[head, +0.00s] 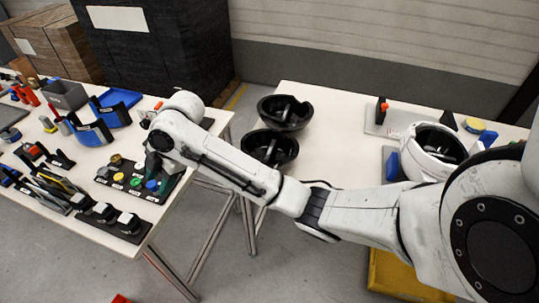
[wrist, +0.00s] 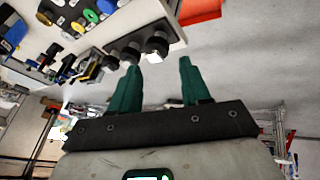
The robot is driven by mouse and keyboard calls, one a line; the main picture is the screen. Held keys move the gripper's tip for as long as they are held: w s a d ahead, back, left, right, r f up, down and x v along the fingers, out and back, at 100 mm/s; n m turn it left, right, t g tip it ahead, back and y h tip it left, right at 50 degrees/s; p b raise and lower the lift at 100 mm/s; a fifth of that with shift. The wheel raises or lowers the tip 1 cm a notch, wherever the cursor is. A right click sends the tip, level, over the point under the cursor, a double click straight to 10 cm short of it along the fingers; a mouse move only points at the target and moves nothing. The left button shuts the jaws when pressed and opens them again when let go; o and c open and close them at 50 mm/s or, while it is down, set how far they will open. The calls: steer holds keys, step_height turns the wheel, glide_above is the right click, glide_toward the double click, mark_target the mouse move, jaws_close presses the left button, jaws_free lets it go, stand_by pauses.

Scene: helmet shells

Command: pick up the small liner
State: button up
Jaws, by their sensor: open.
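Two black bowl-shaped pieces, each with a bar across its inside, stand on the right table: a far one (head: 285,112) and a near one (head: 268,150). They look like liners; I cannot tell for sure which is the small liner, though both are close in size. My gripper (head: 160,180) is over the left table, well left of both bowls. In the wrist view its two green fingers (wrist: 158,64) are apart with nothing held between them. Neither bowl shows in the wrist view.
A black tray with coloured round pieces (head: 152,185) lies below my gripper. Black blocks with pale-topped knobs (head: 128,222) stand at the left table's front edge. A white helmet shell (head: 432,150) is on the right table. A gap separates the tables.

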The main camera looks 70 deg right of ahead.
steer(key=s+d+n+g+h, duration=0.2)
steer(key=s+d+n, duration=0.15)
steer(key=d, duration=1.35)
steer(key=g+h, duration=0.2)
steer(key=g, duration=0.1)
glide_above(269, 151)
steer(key=shift+n, duration=0.45)
step_height(269, 151, down, 6)
steer(key=shift+s+d+f, duration=0.1)
steer(key=shift+s+d, duration=0.05)
steer(key=shift+f+p, duration=0.85)
steer(key=shift+f, duration=2.15)
jaws_close()
